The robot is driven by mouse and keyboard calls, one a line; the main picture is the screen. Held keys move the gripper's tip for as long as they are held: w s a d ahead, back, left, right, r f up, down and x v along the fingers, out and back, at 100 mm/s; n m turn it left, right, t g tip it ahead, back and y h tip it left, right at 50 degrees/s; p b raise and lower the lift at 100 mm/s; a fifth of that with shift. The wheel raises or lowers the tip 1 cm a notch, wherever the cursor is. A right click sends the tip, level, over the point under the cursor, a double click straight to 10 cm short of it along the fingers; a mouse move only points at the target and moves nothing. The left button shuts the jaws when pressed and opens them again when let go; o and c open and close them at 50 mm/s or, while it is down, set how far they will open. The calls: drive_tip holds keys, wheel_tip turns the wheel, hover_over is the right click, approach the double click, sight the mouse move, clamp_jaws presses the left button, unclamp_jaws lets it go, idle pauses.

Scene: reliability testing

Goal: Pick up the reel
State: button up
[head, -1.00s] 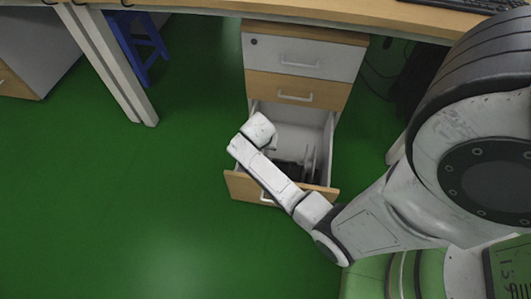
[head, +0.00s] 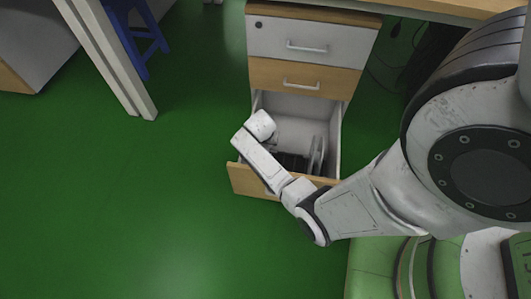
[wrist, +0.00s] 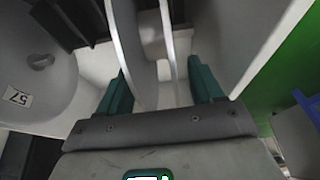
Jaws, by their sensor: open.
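The reel (head: 317,155) stands upright in the open bottom drawer (head: 245,180), toward its right side. In the wrist view the reel (wrist: 128,50) shows as two pale, thin discs side by side with a gap between them. My gripper (wrist: 162,88) is open, with one teal finger on each side of the discs. The discs reach down between the fingers. I cannot tell whether either finger touches them. Part of the reel is outside the wrist view.
The drawer unit (head: 302,38) has two shut drawers above the open one. Dark items (head: 290,162) lie in the drawer beside the reel. A grey rounded surface labelled 57 (wrist: 18,97) is at the left in the wrist view. Green floor (head: 120,210) is clear at left.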

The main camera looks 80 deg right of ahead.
drive_tip(key=shift+d+f, duration=0.1)
clamp_jaws()
idle(0.6)
